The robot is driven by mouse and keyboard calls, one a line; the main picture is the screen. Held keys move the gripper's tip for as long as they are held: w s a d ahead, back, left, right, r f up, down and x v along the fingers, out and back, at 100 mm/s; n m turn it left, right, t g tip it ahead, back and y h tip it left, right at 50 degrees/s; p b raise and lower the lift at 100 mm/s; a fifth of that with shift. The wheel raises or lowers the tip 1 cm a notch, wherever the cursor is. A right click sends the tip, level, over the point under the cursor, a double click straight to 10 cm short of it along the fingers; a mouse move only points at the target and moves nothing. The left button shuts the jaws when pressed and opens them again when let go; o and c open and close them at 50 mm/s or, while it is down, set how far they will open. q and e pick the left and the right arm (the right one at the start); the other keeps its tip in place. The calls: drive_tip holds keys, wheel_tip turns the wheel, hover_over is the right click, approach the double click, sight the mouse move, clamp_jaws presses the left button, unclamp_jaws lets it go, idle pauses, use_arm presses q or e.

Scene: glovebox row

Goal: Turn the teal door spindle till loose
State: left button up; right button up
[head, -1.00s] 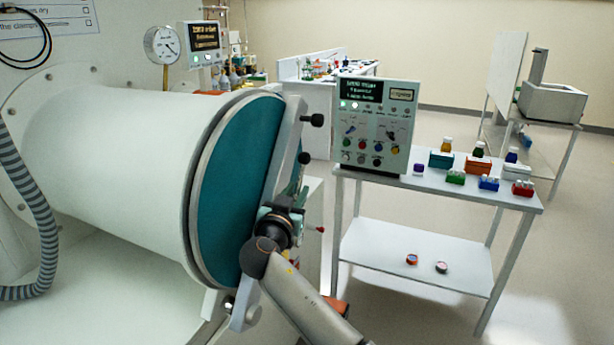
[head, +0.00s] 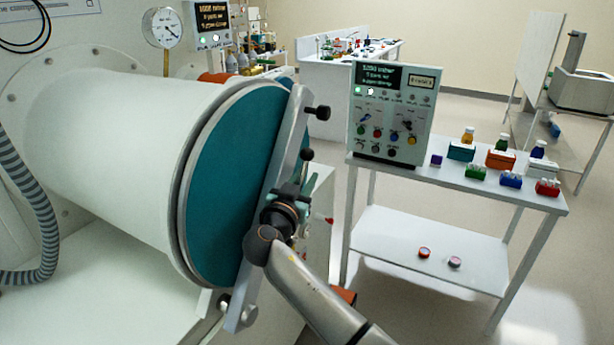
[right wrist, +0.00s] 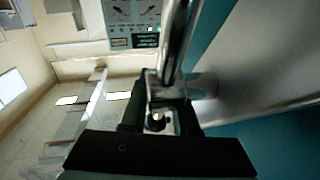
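The teal round door (head: 232,190) closes the end of the white cylinder, with a pale clamp bar (head: 286,150) across its face. The spindle is at the bar's middle, mostly hidden behind my right gripper in the head view; a little teal (head: 312,184) shows beyond the fingers. My right gripper (head: 288,200) is at the spindle. In the right wrist view its dark fingers (right wrist: 160,110) are close together on either side of a metal piece with a shiny rod, and they appear shut on it. My left gripper is out of view.
A control box (head: 392,112) and several small coloured blocks and bottles stand on a white side table (head: 430,180) to the right. A striped hose (head: 32,200) hangs at the left. Black knobs (head: 318,112) stick out from the clamp bar.

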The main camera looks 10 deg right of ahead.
clamp_jaws()
drive_tip(key=shift+r, duration=0.1)
idle(1.4)
